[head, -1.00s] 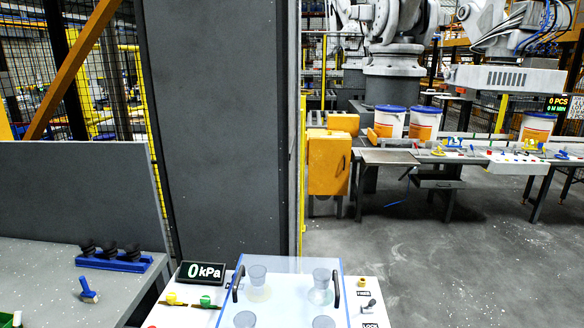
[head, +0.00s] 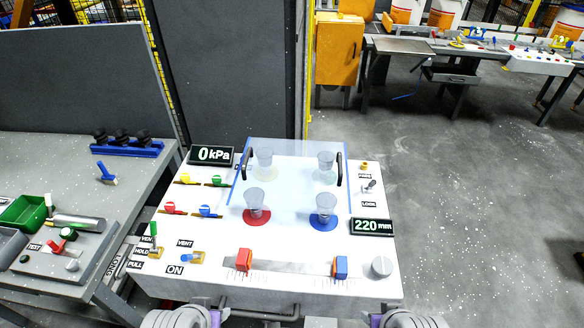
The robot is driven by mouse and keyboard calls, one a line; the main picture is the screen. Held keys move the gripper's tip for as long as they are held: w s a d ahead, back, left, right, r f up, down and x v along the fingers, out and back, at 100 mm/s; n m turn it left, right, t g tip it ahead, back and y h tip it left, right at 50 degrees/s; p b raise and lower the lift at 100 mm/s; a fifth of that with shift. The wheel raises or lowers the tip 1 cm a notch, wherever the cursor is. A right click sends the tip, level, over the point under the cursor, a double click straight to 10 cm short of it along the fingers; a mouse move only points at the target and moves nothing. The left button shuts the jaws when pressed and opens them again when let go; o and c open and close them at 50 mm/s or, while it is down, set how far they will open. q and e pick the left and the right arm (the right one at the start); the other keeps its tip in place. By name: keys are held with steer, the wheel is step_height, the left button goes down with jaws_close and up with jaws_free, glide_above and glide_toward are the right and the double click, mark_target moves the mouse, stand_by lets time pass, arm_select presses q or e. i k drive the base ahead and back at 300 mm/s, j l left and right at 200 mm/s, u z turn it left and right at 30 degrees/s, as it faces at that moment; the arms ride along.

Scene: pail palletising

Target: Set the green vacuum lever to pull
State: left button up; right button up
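The green vacuum lever (head: 153,229) stands at the left front of the white panel (head: 215,275), on a small brass-coloured plate. Labels reading VENT, HOLD and PULL run down its left side. Its green tip shows at the VENT end, farthest from PULL. From this angle I cannot tell exactly which label its foot lines up with. The pressure display (head: 212,155) reads 0 kPa. Only rounded grey parts of my arms show at the bottom edge; neither gripper is in view.
A blue lever (head: 186,257) with VENT and ON labels sits just right of the green one. Clear cups stand under and before a transparent black-handled cover (head: 290,150). Red and blue sliders (head: 245,260) lie at the front. A grey bench (head: 60,170) adjoins on the left.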

mark_target(152, 224)
steer(key=u, duration=1.4)
